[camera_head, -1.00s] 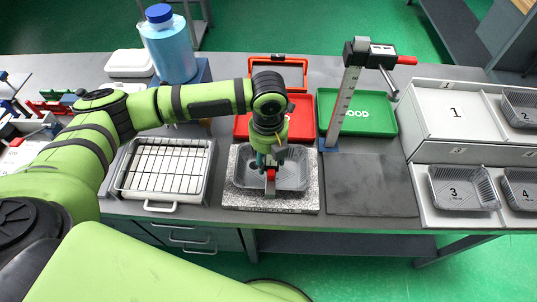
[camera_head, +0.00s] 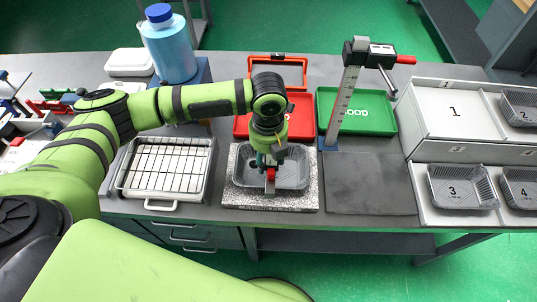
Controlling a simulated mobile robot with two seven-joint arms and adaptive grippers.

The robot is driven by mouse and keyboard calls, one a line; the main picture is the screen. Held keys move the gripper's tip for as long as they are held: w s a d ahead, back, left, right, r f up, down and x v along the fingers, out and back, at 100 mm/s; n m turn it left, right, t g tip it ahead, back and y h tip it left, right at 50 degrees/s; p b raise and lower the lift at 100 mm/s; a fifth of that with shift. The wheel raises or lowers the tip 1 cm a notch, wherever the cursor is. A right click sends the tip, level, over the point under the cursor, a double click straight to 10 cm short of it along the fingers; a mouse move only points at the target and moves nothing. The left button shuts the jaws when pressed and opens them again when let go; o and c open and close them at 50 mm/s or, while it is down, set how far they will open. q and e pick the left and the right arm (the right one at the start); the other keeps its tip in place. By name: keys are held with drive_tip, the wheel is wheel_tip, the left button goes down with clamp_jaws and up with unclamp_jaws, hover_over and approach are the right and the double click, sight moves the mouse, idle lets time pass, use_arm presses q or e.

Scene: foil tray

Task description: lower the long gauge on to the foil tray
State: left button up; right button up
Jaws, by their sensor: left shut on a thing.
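The foil tray (camera_head: 243,167) is a grey, open, rectangular tray lying on a speckled stone slab (camera_head: 235,199) at the middle of the bench. Only a small red part and a grey lower end of the gauge show below the fingers; the rest is hidden. I cannot tell whether the gauge touches the tray. My right gripper is out of view.
A tall measuring stand (camera_head: 345,100) with a scale rises behind a dark mat (camera_head: 370,185) to the right. A wire-rack tray (camera_head: 165,170) lies left. Red (camera_head: 301,118) and green (camera_head: 380,112) trays sit behind. Numbered foil trays stand at right, including tray 3 (camera_head: 462,189).

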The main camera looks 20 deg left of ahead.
sight(268, 156)
use_arm(q)
drive_tip(key=shift+f, duration=0.35)
drive_tip(key=o, duration=1.3)
drive_tip(key=shift+o, duration=0.2)
wheel_tip(268, 156, up, 12)
